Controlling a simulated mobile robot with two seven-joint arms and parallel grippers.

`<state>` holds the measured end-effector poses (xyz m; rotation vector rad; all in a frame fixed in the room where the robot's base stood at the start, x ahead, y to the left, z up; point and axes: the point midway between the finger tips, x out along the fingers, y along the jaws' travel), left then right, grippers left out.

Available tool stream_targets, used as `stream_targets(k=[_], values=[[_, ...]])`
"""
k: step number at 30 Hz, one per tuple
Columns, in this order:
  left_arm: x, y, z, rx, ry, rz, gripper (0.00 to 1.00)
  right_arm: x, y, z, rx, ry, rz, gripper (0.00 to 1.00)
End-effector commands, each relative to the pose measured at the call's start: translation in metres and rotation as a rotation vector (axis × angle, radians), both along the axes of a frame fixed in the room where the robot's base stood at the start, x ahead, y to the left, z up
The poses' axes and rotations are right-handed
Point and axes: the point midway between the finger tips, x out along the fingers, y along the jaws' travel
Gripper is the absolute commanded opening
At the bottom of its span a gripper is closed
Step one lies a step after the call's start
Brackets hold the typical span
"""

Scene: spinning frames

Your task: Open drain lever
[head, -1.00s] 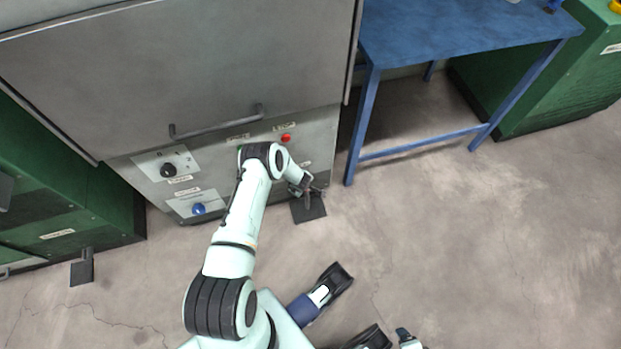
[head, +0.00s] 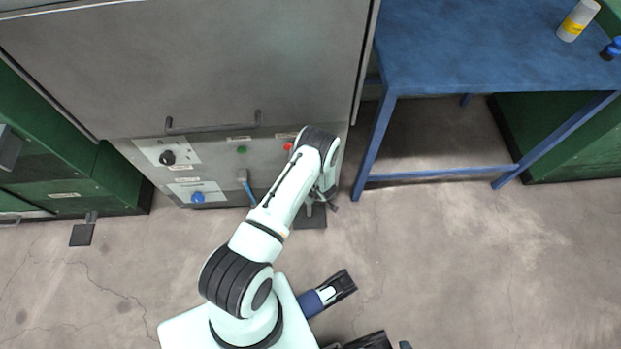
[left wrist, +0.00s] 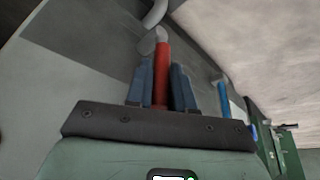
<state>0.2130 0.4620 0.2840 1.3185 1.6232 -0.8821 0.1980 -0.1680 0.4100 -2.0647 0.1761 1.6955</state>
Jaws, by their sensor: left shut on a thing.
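A red lever (left wrist: 161,75) on a grey pipe fitting (left wrist: 150,38) stands between my left gripper's two blue-grey fingers in the left wrist view. My left gripper (left wrist: 163,85) is shut on this lever near its upper part. In the head view my left gripper (head: 322,196) is at the lower right of the machine's front, mostly behind my own forearm, and the red lever is hidden there. A second lever, blue (left wrist: 223,98), stands to the right in the left wrist view; in the head view it (head: 246,188) sticks out below the panel. No label on either lever is readable.
The grey machine (head: 200,65) has a handle bar, a black knob (head: 167,157), a blue knob (head: 198,196), and green and red buttons. A dark floor pedal (head: 313,218) lies just below my gripper. A blue table (head: 460,45) stands at right.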

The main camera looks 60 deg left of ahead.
Motion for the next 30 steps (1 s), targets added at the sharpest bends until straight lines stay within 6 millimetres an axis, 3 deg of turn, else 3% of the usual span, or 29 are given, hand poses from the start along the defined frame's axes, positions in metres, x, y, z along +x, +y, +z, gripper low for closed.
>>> stream_targets(k=[4,5,6,7,19,30], values=[[0.003,-0.005,-0.002,-0.01,-0.004,-0.006,0.0,0.0,0.0,0.0,0.0,0.0,0.0,0.82],[0.003,-0.005,-0.002,-0.011,-0.004,-0.006,0.26,0.0,0.0,0.0,0.0,0.0,0.0,0.82],[0.003,-0.005,-0.002,-0.011,-0.004,-0.006,0.39,0.0,0.0,0.0,0.0,0.0,0.0,0.82],[0.003,-0.005,-0.002,-0.011,-0.004,-0.006,0.44,0.0,0.0,0.0,0.0,0.0,0.0,0.82],[0.003,-0.006,0.007,-0.006,-0.003,-0.004,0.44,-0.003,0.002,0.003,0.004,0.007,0.003,0.82],[0.01,-0.035,0.08,-0.006,-0.005,-0.007,0.44,-0.038,0.02,0.03,0.05,0.099,0.042,0.82]])
